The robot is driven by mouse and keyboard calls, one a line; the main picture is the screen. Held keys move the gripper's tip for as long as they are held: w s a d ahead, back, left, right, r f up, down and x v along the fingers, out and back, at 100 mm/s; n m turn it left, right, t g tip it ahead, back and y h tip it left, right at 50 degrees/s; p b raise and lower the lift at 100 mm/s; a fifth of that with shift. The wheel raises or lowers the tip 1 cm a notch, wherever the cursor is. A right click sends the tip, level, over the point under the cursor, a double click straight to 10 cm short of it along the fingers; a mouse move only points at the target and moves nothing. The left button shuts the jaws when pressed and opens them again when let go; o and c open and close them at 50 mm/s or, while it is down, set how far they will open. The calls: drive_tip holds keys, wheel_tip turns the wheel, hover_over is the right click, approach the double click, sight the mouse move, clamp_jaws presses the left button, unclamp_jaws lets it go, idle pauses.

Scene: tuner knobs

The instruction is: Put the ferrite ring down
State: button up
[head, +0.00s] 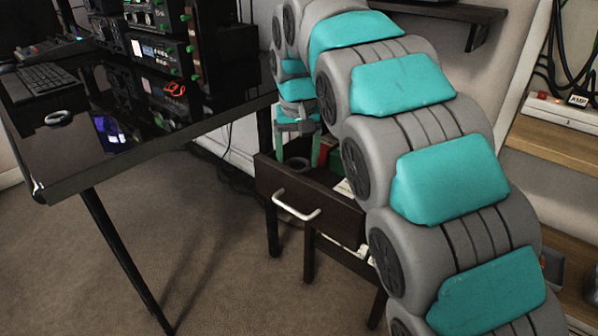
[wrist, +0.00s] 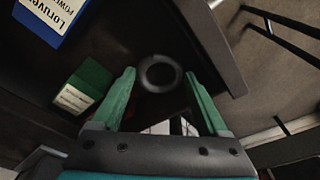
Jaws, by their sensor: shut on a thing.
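The dark ferrite ring (wrist: 143,84) is between the tips of my gripper (wrist: 160,76) in the wrist view, its hole facing the camera. My gripper is shut on it, with one green finger at each side. In the head view my gripper (head: 298,161) points down over the open drawer (head: 341,228) of the small dark cabinet.
In the drawer are a green box (wrist: 86,86) with a white label and a blue-and-white box (wrist: 55,18). The drawer wall (wrist: 212,45) runs close to the right finger.

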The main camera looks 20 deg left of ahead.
drive_tip(key=shift+f, duration=1.95)
drive_tip(key=shift+f, duration=0.1)
drive_tip(key=o, duration=1.1)
drive_tip(key=shift+o, duration=0.2)
wheel_tip(320, 180, up, 12)
drive_tip(key=s, duration=0.1)
drive_tip(key=shift+s+d, duration=0.35)
